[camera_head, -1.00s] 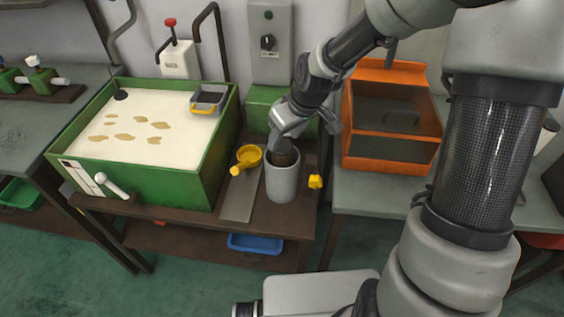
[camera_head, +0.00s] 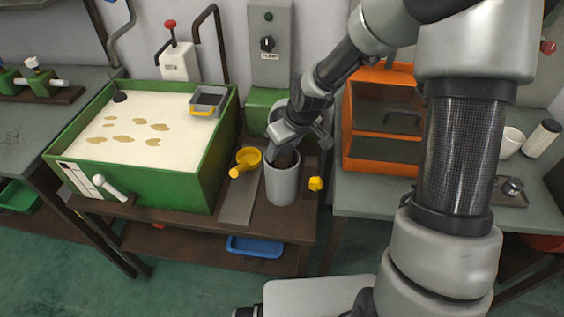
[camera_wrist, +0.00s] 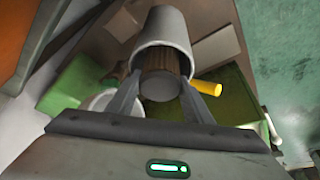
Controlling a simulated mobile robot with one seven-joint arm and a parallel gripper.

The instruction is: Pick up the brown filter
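The brown filter (camera_wrist: 161,62) stands inside a grey cylindrical container (camera_wrist: 163,24), its grey round end facing my wrist camera. In the head view the grey container (camera_head: 281,184) stands on the brown bench, and the filter (camera_head: 287,158) shows as a dark brown patch at its mouth, mostly hidden. My gripper (camera_wrist: 160,80) is open, with one finger on each side of the filter's end. The fingers are very close to it; any contact is unclear. In the head view my gripper (camera_head: 284,148) is right over the container's mouth.
A yellow cup-shaped part (camera_head: 247,159) is left of the container, and a yellow knob (camera_head: 316,184) is right of it. A green box of pale powder (camera_head: 128,126) stands at left. An orange open box (camera_head: 384,150) stands close on the right, near my arm.

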